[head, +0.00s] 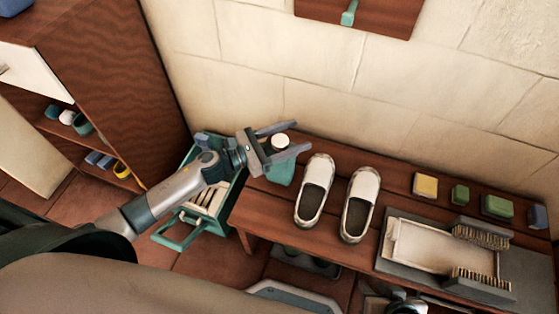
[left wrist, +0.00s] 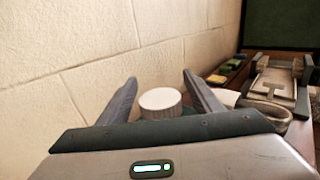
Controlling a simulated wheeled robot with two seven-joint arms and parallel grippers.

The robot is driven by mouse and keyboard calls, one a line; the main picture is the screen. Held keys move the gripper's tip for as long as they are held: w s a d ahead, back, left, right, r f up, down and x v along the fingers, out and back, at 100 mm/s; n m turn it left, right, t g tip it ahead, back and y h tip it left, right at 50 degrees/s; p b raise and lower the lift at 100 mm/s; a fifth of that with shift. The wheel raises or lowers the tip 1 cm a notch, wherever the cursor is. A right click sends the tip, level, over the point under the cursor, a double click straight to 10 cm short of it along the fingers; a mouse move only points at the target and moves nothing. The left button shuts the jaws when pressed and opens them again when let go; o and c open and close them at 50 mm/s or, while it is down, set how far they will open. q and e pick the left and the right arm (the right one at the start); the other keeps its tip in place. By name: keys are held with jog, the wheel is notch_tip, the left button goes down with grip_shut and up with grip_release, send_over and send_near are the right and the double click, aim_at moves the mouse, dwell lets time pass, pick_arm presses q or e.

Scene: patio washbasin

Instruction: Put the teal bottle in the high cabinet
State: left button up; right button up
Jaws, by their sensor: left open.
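The teal bottle (head: 281,172) with a white cap stands upright at the left end of the wooden bench, close to the wall. My left gripper (head: 288,138) is open, with its fingers on either side of the bottle's capped top. In the left wrist view the white cap (left wrist: 160,99) shows between the two open fingers (left wrist: 159,90), with a gap on each side. A wooden cabinet (head: 104,70) stands at the upper left, with a white door and shelves. A wall cabinet (head: 385,15) with a teal handle is partly in view at the top.
White shoes (head: 314,190) stand on the bench (head: 262,215) right of the bottle. Farther right are sponges (head: 426,186), (head: 496,206) and a grey tray with brushes (head: 481,234). A teal crate (head: 178,238) stands below left. The cabinet shelves hold small items.

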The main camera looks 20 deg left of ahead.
pick_arm(q)
grip_shut()
jog(key=shift+r, duration=0.1)
dwell(0.4)
